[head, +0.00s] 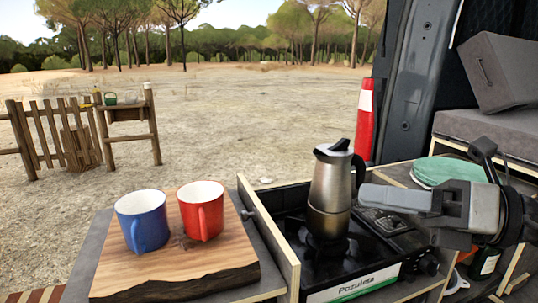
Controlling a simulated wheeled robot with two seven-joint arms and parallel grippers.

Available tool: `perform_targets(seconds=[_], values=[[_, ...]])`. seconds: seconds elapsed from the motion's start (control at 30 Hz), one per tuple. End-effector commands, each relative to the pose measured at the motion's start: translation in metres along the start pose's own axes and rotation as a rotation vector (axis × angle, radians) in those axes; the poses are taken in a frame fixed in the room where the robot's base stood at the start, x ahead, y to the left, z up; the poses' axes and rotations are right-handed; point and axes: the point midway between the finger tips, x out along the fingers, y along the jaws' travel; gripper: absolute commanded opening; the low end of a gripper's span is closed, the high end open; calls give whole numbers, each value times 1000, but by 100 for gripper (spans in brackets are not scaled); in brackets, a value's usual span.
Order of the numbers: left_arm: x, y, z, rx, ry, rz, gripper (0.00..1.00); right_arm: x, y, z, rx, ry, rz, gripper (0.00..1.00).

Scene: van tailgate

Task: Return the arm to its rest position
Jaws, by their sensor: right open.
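My right gripper (376,207) comes in from the right edge, with its grey fingers pointing left. It is open, and nothing shows between its fingers. It is just to the right of the moka pot (329,195), near the pot's dark handle; I cannot tell whether they touch. The silver pot with a dark lid stands upright on the black camping stove (354,288). My left gripper is not in view.
A blue mug (145,222) and a red mug (202,213) stand on a wooden board (177,275) left of the stove. A folded green cloth (447,171) lies behind my right gripper. A red and white cone (364,128) stands behind the stove, beside the van's door frame.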

Motion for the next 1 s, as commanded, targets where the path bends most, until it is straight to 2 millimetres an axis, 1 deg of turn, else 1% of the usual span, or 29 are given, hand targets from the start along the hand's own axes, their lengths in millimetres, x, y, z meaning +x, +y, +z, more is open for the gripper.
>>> perform_targets(seconds=[0.03, 0.07, 0.1, 0.17, 0.2, 0.27, 0.3, 0.37, 0.4, 0.47, 0.5, 0.57, 0.6, 0.7, 0.73, 0.8, 0.9, 1.0], values=[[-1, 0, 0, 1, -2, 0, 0, 6, 0, -9, 133, -62, 84, 43], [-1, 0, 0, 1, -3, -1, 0, 8, 1, -12, 217, -109, 134, 43], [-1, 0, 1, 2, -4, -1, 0, 9, -1, -15, 347, -184, 198, 43], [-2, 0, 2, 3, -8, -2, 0, 7, -13, -21, 584, -327, 282, 43], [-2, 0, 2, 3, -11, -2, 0, 3, -28, -27, 766, -441, 321, 43], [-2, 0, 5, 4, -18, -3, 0, -6, -61, -46, 1055, -623, 340, 43], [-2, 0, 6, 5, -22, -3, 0, -12, -85, -66, 1242, -741, 328, 43], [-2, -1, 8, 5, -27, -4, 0, -20, -114, -99, 1472, -883, 289, 43], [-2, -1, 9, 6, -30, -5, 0, -24, -130, -124, 1610, -965, 251, 43], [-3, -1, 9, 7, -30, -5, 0, -29, -149, -166, 1804, -1074, 183, 43], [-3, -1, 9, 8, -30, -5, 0, -32, -158, -194, 1923, -1139, 132, 43], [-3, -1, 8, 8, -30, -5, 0, -35, -165, -237, 2086, -1221, 49, 43], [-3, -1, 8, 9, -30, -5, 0, -36, -166, -264, 2184, -1266, -3, 43], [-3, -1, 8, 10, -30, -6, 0, -37, -162, -320, 2383, -1350, -130, 43], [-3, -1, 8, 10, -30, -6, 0, -37, -160, -333, 2430, -1367, -161, 43], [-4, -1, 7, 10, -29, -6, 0, -36, -154, -358, 2517, -1395, -220, 43], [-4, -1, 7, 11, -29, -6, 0, -35, -147, -377, 2587, -1416, -273, 43], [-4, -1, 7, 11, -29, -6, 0, -35, -146, -381, 2603, -1420, -284, 43]])
